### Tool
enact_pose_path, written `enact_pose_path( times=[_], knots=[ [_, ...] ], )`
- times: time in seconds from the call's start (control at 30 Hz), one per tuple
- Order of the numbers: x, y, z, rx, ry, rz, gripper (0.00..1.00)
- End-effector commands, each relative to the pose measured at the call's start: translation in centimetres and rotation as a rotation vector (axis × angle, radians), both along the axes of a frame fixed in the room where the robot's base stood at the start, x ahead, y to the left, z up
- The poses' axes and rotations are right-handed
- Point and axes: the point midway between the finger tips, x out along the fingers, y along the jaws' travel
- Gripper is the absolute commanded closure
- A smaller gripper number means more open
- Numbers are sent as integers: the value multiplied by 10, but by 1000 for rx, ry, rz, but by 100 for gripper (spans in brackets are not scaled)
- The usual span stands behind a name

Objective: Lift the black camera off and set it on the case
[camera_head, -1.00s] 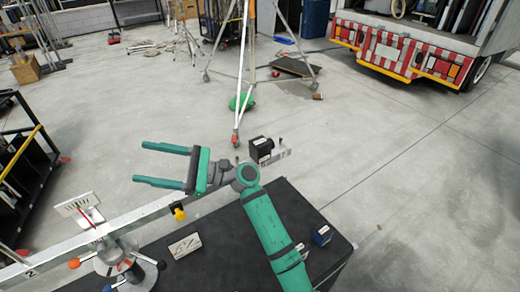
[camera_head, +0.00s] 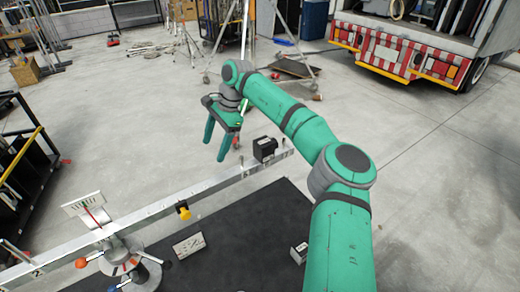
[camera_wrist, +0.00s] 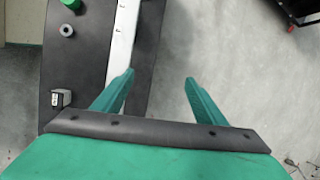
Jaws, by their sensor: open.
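The black camera (camera_head: 264,148), a small dark box with a pale label, sits at the right end of a long silver beam (camera_head: 140,217). The case's black flat top (camera_head: 235,245) lies below the beam; it also shows in the wrist view (camera_wrist: 85,75). My gripper (camera_head: 215,150) is open and empty, fingers pointing down, left of the camera in the head view and apart from it.
A small labelled box (camera_head: 299,252) and a white card (camera_head: 188,246) lie on the case. A yellow knob (camera_head: 184,210) hangs at the beam. A pivot head with knobs (camera_head: 125,270) is at lower left. A tripod and a truck (camera_head: 410,50) stand farther back.

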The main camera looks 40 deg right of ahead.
Motion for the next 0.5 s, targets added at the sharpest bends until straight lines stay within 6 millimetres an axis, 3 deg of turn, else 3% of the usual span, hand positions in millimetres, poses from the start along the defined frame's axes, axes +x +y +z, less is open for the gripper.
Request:
enact_pose_path(
  times=[0.03,0.2,0.33,0.5],
  knots=[
    [-13,-34,15,-77,28,-15,34],
    [-53,-109,54,-250,120,-42,34],
    [-71,-135,71,-311,162,-54,34],
    [-76,-142,68,-328,174,-55,34]
  ],
)
